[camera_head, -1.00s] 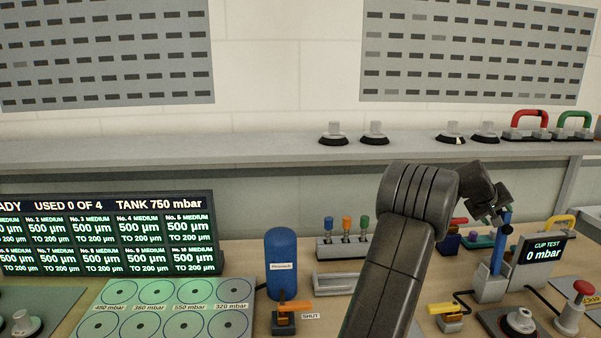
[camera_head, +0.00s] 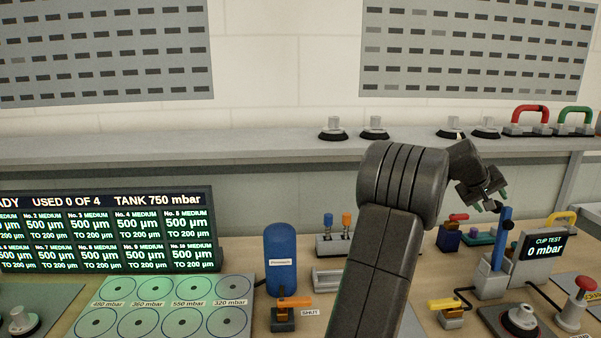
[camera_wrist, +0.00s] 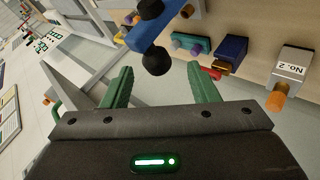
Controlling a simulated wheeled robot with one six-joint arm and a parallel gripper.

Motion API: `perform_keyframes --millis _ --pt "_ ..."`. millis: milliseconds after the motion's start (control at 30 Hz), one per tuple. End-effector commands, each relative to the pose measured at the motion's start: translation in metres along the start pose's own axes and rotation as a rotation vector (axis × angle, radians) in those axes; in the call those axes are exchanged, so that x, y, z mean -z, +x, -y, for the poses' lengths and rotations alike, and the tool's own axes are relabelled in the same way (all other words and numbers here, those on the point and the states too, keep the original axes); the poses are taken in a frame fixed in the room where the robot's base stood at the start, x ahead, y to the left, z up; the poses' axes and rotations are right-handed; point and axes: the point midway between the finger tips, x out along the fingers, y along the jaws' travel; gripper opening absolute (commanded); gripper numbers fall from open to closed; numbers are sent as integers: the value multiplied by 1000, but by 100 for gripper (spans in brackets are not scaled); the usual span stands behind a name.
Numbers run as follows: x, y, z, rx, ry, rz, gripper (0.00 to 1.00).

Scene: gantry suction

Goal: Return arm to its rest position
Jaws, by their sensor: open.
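My gripper (camera_head: 488,203) is at the right of the head view, above the bench and just left of the top of a blue post (camera_head: 502,240). In the wrist view my gripper (camera_wrist: 163,82) has its two green fingers spread apart, with nothing held between them. A blue bar with dark round knobs (camera_wrist: 150,38) lies ahead of the fingers in that view. My dark arm stretches up from the bottom of the head view and bends to the right.
A cup test display (camera_head: 547,247) reading 0 mbar stands beside the post. A blue tank (camera_head: 281,258) and an orange-handled valve (camera_head: 290,305) are left of my arm. A grey shelf (camera_head: 250,147) carries several suction cups.

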Motion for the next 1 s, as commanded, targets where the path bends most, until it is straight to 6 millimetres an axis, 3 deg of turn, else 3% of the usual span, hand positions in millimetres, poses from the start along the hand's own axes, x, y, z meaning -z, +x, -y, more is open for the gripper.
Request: perform_keyframes --millis 467,1000 --pt "1 82 -4 -4 0 -1 54" --pt "-30 66 -19 -4 170 -173 54"
